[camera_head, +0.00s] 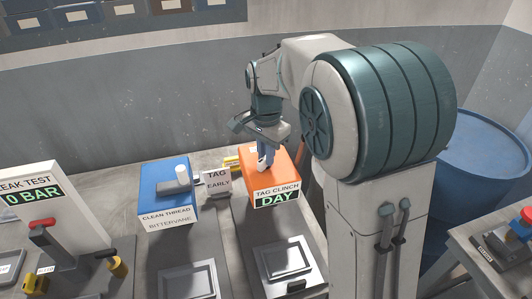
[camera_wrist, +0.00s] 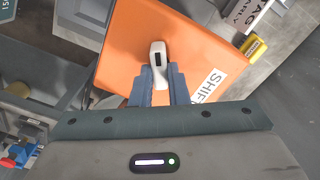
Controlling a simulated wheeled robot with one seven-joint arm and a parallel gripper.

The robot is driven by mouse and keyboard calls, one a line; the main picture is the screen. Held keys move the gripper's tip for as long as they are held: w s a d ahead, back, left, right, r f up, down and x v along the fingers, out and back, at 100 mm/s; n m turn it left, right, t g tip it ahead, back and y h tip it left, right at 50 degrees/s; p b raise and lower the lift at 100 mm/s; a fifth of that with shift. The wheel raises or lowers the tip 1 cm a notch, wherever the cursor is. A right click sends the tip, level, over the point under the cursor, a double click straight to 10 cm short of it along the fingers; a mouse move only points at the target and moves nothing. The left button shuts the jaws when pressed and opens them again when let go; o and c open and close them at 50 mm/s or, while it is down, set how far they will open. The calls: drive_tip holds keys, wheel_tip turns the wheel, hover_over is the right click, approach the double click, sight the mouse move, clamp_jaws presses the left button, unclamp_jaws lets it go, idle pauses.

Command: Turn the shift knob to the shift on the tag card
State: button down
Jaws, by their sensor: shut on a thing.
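The orange tag clinch box (camera_head: 284,178) stands on the bench, and its front display (camera_head: 278,198) reads DAY. The white shift knob (camera_wrist: 157,50) sits on its top, with a SHIFT label (camera_wrist: 209,86) beside it. My gripper (camera_wrist: 158,84) is shut on the knob from above; its fingers hide part of the knob. In the head view my gripper (camera_head: 266,151) reaches down onto the box top. The tag card (camera_head: 217,183) stands left of the box and reads TAG EARLY.
A blue clean thread box (camera_head: 168,212) with a grey and white fixture stands left of the card. A leak test panel (camera_head: 38,190) is at far left. A blue drum (camera_head: 483,170) stands at right.

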drive_tip(key=n, duration=1.1)
drive_tip(key=shift+n+b, duration=0.3)
idle(0.4)
drive_tip(key=c, duration=1.4)
unclamp_jaws()
drive_tip(key=shift+r, duration=0.15)
wheel_tip(320, 180, up, 14)
drive_tip(key=shift+f, duration=0.2)
